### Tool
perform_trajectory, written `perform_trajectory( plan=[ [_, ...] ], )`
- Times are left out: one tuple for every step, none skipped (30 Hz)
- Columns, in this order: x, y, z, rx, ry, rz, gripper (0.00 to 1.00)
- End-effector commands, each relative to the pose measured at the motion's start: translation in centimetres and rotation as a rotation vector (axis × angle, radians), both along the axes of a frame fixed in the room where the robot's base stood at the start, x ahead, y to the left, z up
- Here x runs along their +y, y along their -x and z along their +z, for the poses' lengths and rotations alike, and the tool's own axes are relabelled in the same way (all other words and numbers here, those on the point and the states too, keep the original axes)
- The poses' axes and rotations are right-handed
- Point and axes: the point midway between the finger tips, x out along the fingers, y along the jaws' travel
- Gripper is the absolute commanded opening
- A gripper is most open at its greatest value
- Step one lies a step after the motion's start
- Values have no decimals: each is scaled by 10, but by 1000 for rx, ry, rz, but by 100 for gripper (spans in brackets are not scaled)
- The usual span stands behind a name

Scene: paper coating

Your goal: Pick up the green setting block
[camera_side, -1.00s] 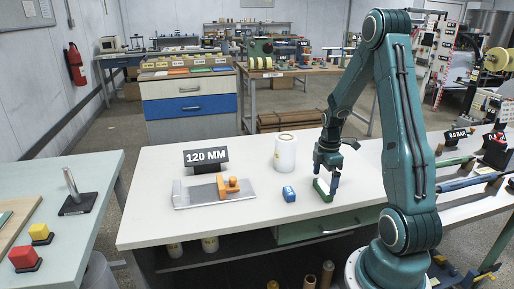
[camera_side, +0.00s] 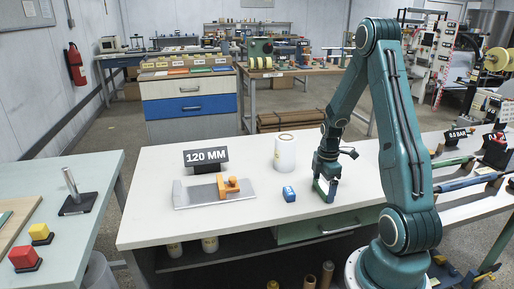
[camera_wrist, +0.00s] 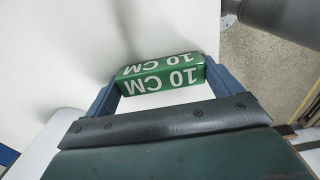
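The green setting block (camera_wrist: 163,73), with white "10 CM" lettering, lies across the space between my two blue fingertips in the wrist view. My gripper (camera_wrist: 160,78) has a finger at each end of the block, and both fingers look in contact with it. In the side view my gripper (camera_side: 326,189) points down at the right part of the white table, with the green block low between its fingers and partly hidden by them. I cannot tell whether the block still touches the tabletop.
A metal plate (camera_side: 200,195) with an orange piece (camera_side: 229,187) and a "120 MM" sign (camera_side: 206,158) are further left. The table front is clear.

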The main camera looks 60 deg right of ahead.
Motion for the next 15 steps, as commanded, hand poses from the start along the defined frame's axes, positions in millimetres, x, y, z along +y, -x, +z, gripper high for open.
perform_trajectory(
  plan=[
    [0,0,0,0,0,0,72],
    [0,0,0,0,0,0,67],
    [0,0,0,0,0,0,66],
    [0,0,0,0,0,0,66],
    [0,0,0,0,0,0,66],
    [0,0,0,0,0,0,66],
    [0,0,0,0,0,0,66],
    [0,0,0,0,0,0,66],
    [0,0,0,0,0,0,66],
    [0,0,0,0,0,0,66],
    [0,0,1,0,0,0,66],
    [0,0,1,-1,1,0,66],
    [0,0,2,-1,1,0,66],
    [0,0,3,-1,1,0,66],
    [0,0,4,-1,1,0,66]
  ],
)
